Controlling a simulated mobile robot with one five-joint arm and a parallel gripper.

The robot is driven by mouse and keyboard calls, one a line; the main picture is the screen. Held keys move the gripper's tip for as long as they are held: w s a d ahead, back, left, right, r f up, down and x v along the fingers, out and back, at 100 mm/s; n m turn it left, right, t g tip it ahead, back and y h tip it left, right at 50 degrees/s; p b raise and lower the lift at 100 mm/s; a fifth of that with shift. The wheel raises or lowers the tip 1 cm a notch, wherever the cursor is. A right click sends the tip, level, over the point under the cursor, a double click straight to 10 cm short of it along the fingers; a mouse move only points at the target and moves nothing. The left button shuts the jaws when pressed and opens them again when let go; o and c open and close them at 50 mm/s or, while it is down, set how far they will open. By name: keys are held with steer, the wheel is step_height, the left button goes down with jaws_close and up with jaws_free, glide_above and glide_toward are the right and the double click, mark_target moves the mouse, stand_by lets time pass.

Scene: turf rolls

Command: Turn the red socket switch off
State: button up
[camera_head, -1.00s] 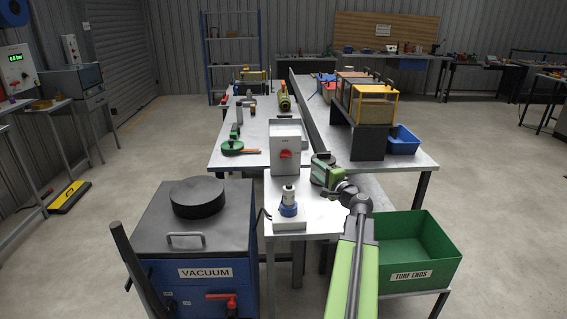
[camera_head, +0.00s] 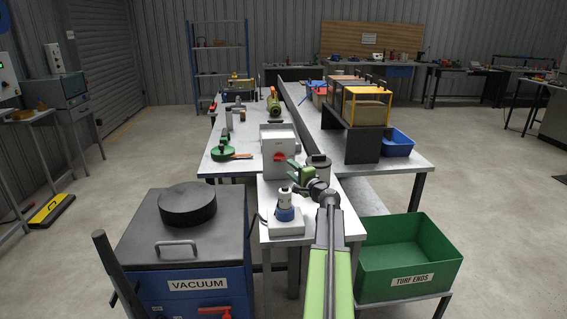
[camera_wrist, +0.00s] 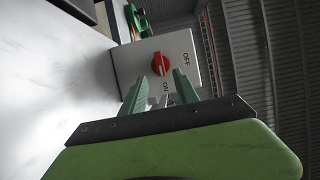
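The red socket switch (camera_head: 279,157) is a red rotary knob on the front of a grey-white box (camera_head: 284,139) on the bench. In the wrist view the red knob (camera_wrist: 160,64) sits on a pale plate marked ON and OFF. Its long handle runs toward the ON mark, and OFF is off to the right side. My gripper (camera_head: 295,168) is just in front of the box, slightly right of the knob in the head view. In the wrist view my gripper (camera_wrist: 161,75) is open, with its green fingertips apart on either side below the knob. Contact with it cannot be made out.
A blue-and-white plug-like item (camera_head: 285,208) stands on a pale block left of my arm. A grey canister (camera_head: 319,167) is right of my gripper. The vacuum unit (camera_head: 190,240) is at left; a green turf bin (camera_head: 410,252) is at right.

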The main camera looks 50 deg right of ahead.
mark_target(281, 160)
steer(key=x, duration=0.8)
steer(key=shift+d, duration=0.1)
steer(key=shift+c, duration=0.2)
jaws_close()
